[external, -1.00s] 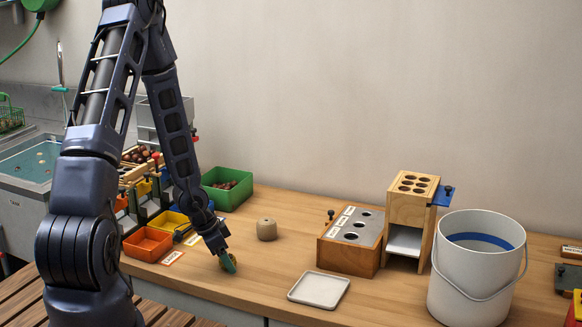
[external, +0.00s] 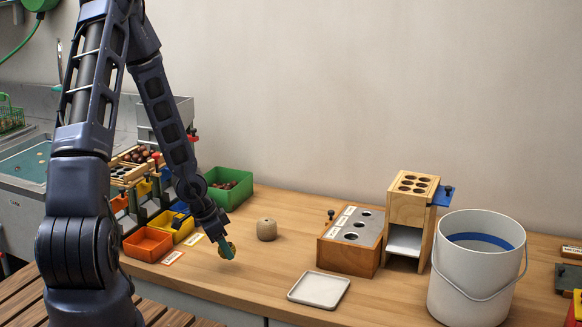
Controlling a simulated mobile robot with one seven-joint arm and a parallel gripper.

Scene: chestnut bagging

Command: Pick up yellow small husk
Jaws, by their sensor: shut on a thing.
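A square pale tray (external: 320,290) lies on the bench to the right. Behind it stand a wooden block with holes (external: 349,262) and a taller wooden stand (external: 412,205). A white bucket (external: 470,290) is at right. Orange (external: 147,244), yellow (external: 172,236) and green (external: 228,198) bins sit left.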

